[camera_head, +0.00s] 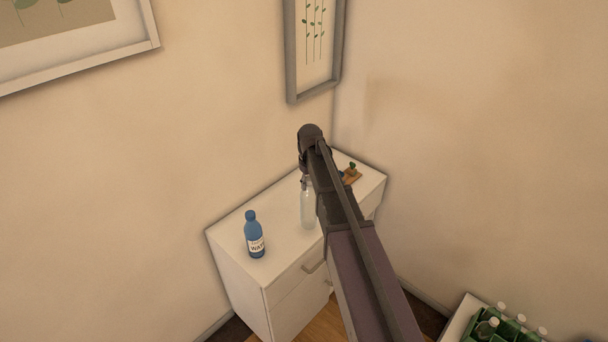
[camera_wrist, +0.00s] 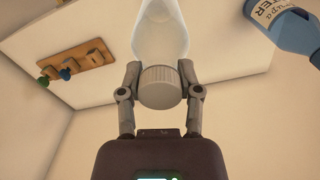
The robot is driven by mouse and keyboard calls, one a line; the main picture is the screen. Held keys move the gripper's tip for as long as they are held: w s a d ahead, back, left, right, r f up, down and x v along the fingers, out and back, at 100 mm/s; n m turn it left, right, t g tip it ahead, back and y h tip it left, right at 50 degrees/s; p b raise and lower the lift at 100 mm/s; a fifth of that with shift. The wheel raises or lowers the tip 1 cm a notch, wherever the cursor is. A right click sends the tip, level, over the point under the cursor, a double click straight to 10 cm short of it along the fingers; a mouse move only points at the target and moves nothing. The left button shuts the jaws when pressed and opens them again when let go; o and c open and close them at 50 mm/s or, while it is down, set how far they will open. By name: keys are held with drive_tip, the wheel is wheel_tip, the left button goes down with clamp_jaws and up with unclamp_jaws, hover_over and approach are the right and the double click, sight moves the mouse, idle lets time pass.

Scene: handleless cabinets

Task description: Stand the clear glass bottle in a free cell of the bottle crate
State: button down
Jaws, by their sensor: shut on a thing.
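The clear glass bottle (camera_head: 308,209) is upright at the white cabinet, partly behind my arm in the head view. I cannot tell whether its base touches the cabinet top. In the wrist view, the bottle (camera_wrist: 161,35) has a ribbed pale cap, and my gripper (camera_wrist: 160,82) is shut on that cap end, one finger on each side. In the head view, my gripper (camera_head: 305,180) is mostly hidden by the arm. The green bottle crate (camera_head: 508,329) is at the lower right, cut off by the frame edge; several clear bottles stand in it. Its free cells cannot be made out.
A blue water bottle (camera_head: 254,236) stands left of the glass bottle on the white cabinet (camera_head: 232,232). A small wooden rack (camera_head: 352,177) with knobs lies at the cabinet's far right. Walls close in behind and right. The crate rests on a white surface (camera_head: 456,326).

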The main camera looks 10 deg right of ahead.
drive_tip(key=s+d, duration=0.1)
drive_tip(key=s, duration=0.8)
drive_tip(key=shift+s+r+p, duration=0.35)
drive_tip(key=shift+r+p, duration=0.05)
drive_tip(key=shift+r, duration=0.05)
drive_tip(key=shift+d, duration=0.25)
idle(0.3)
